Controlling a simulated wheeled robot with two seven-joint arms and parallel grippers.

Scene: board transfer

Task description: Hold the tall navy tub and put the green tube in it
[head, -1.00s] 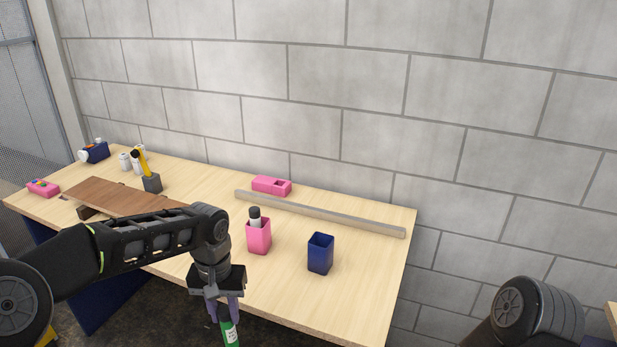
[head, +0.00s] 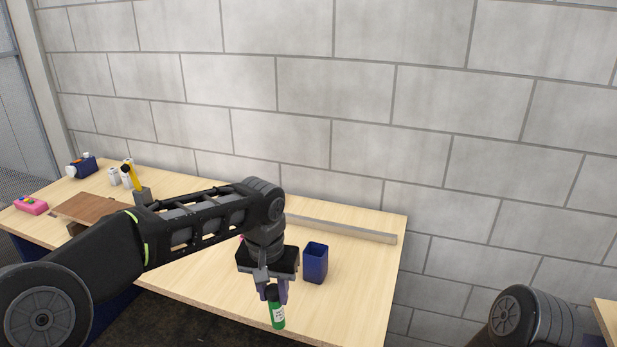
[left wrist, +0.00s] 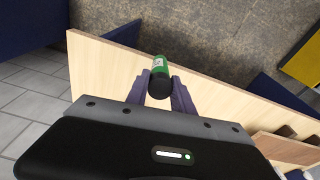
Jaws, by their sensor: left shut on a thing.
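The green tube (head: 277,314) has a white label and a black cap. My left gripper (head: 272,292) is shut on it near the cap, and the tube hangs down by the table's front edge in the head view. In the left wrist view the green tube (left wrist: 160,72) sits between the two purple fingers of my left gripper (left wrist: 163,88). The tall navy tub (head: 315,263) stands upright and open on the table, behind and to the right of the gripper, apart from it. My right gripper is not in view; only part of my right arm shows at lower right.
A long grey bar (head: 340,229) lies along the back of the table (head: 352,290). A brown board (head: 92,208), a yellow-handled tool (head: 132,178), a pink block (head: 31,206) and a navy bottle (head: 82,167) are at left. My left arm hides the pink cup almost entirely.

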